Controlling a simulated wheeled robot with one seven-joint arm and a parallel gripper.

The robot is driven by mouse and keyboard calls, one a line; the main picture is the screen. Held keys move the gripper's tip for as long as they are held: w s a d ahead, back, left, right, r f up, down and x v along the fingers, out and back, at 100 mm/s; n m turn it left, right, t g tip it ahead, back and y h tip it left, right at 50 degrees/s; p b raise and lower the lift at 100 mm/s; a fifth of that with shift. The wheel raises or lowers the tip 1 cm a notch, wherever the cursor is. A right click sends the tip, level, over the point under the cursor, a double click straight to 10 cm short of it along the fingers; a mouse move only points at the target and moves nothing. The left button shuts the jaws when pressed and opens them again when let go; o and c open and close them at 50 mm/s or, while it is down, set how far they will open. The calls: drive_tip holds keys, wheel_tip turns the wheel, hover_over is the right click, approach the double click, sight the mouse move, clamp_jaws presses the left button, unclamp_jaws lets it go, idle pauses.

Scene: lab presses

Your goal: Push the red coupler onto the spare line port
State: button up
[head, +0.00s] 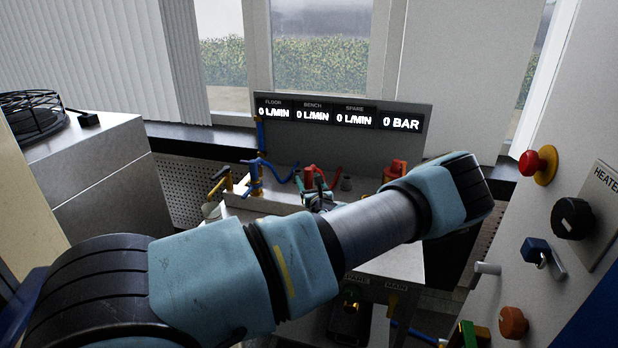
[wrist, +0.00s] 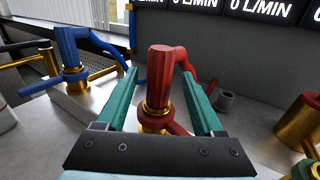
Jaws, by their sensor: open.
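The red coupler (wrist: 158,75) stands upright on a brass fitting in the wrist view, with a red hose curving off its top to the right. In the head view it shows as a small red piece (head: 309,174) below the displays. My gripper (wrist: 158,82) is open, its two green fingers on either side of the coupler, with visible gaps on both sides. In the head view my gripper (head: 318,196) is partly hidden by my arm. A short grey port (wrist: 226,101) stands bare to the right of the coupler, roughly below the SPARE display; it also shows in the head view (head: 347,184).
A blue coupler (wrist: 72,50) with a blue hose stands on brass to the left. A large brass fitting (wrist: 299,122) with a red top is at the right. A display panel (head: 340,135) stands behind, reading zeros. A control panel (head: 560,190) with knobs bounds the right.

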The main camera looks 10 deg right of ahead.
drive_tip(key=shift+w+a+p, duration=0.1)
drive_tip(key=shift+w+p, duration=0.45)
drive_tip(key=shift+w, duration=1.4)
clamp_jaws()
